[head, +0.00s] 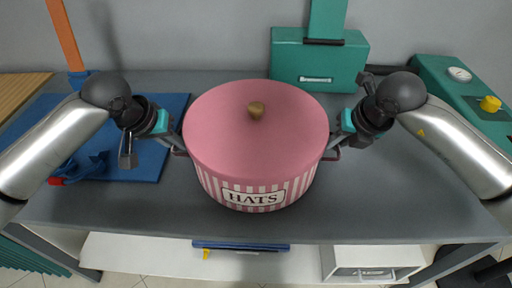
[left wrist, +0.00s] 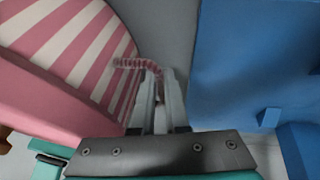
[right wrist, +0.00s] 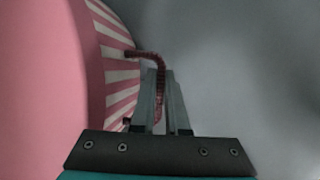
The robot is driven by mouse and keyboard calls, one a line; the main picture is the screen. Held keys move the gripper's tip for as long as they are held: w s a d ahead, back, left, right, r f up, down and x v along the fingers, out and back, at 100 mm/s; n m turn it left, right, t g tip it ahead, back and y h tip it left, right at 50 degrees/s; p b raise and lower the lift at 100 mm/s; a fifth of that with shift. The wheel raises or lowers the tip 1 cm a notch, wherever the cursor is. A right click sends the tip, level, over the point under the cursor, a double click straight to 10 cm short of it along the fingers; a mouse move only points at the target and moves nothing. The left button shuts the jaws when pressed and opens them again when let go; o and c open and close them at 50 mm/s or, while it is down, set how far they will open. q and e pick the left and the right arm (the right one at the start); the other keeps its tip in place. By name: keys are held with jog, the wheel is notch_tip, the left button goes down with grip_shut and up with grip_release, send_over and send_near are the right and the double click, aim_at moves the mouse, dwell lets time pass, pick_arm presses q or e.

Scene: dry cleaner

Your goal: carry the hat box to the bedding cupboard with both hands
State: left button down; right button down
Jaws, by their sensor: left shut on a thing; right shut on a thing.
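The hat box (head: 255,140) is a round pink-lidded box with pink and white striped sides, a gold knob and a "HATS" label. It sits upright at the middle of the grey table in the head view; whether it is slightly lifted I cannot tell. My left gripper (head: 177,147) is shut on the rope handle at the box's left side, and the handle shows between its fingers in the left wrist view (left wrist: 140,64). My right gripper (head: 334,146) is shut on the right handle, which also shows in the right wrist view (right wrist: 160,75). The bedding cupboard cannot be made out.
A blue mat (head: 150,165) with a blue tool (head: 85,168) lies at the left of the grey table (head: 300,222). A teal machine (head: 318,65) stands behind the box. Another teal unit with a yellow knob (head: 490,104) is at the right. A white shelf (head: 150,254) lies below the table.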

pick_arm(q)
jog(key=shift+r, duration=0.25)
pick_arm(e)
jog(key=shift+r, duration=0.3)
dwell(0.4)
